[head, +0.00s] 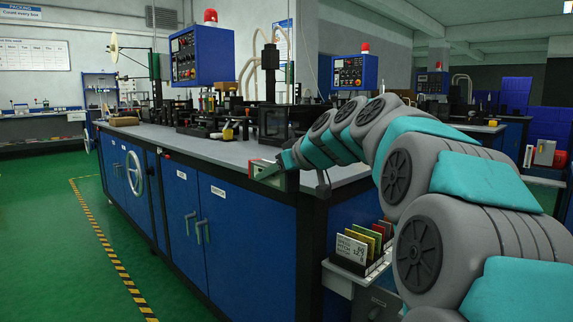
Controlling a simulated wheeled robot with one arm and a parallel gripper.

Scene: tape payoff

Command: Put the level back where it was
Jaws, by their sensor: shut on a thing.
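My gripper (266,170) is at the end of my arm, by the front edge of the workbench (222,150), near its right corner. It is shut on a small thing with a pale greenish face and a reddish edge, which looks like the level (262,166). My fingers and wrist hide part of it, and its full shape is too small to make out. I cannot tell whether it touches the bench top.
A strip of bare grey top runs along the front. A rack of coloured cards (361,243) stands below my arm. Green floor lies open at left.

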